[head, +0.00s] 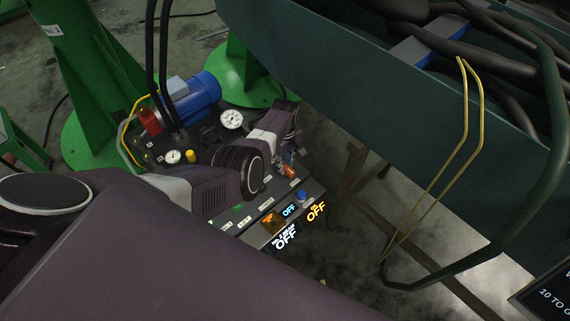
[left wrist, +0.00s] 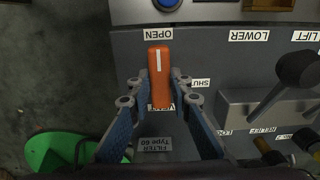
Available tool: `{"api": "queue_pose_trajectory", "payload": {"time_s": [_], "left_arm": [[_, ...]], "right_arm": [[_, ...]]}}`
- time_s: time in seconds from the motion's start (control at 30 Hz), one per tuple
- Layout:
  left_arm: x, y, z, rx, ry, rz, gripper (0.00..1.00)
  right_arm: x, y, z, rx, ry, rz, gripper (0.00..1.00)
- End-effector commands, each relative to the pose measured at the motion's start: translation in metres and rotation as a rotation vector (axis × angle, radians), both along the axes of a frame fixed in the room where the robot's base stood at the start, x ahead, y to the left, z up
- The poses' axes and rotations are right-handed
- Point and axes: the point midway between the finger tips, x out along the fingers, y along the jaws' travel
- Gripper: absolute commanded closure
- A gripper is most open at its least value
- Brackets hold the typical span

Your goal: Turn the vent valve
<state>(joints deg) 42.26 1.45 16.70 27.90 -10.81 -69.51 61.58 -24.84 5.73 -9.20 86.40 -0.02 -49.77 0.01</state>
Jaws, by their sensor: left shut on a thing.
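The vent valve handle is an orange lever (left wrist: 159,72) with a white line, on the grey control panel in the left wrist view. Its line points toward the OPEN label (left wrist: 152,34); the SHUT label (left wrist: 200,83) is to its right. The VENT label (left wrist: 160,107) is partly covered by the lever. My left gripper (left wrist: 161,99) is shut on the lever's near end, with a finger on each side. In the head view my left gripper (head: 289,155) reaches down to the panel and hides most of the lever. My right gripper is not in view.
A black lever (left wrist: 297,70) stands right of the valve on the panel (left wrist: 210,55). The head view shows a blue motor (head: 197,93), gauges (head: 231,119), green stands (head: 90,90) and a dark green trough (head: 400,95) with yellow rods (head: 440,170) in front.

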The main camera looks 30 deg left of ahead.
Motion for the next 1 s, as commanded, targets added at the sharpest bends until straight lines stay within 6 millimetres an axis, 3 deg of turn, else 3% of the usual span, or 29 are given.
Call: {"api": "queue_pose_trajectory", "payload": {"time_s": [0.4, 0.43, 0.57, 1.0], "left_arm": [[-0.0001, -0.0001, -0.0002, -0.001, 0.0, 0.011, 1.0], [-0.0001, -0.0001, -0.0002, -0.001, 0.0, 0.011, 0.79], [-0.0001, 0.0, -0.0001, -0.001, 0.0, 0.01, 0.65], [0.0007, 0.0, 0.0048, 0.0, -0.001, 0.008, 0.64]], "right_arm": [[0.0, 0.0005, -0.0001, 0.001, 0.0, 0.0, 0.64], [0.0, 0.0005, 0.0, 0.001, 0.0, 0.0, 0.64], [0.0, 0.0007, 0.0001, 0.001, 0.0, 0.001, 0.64], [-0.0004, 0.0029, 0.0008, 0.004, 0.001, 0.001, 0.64]]}}
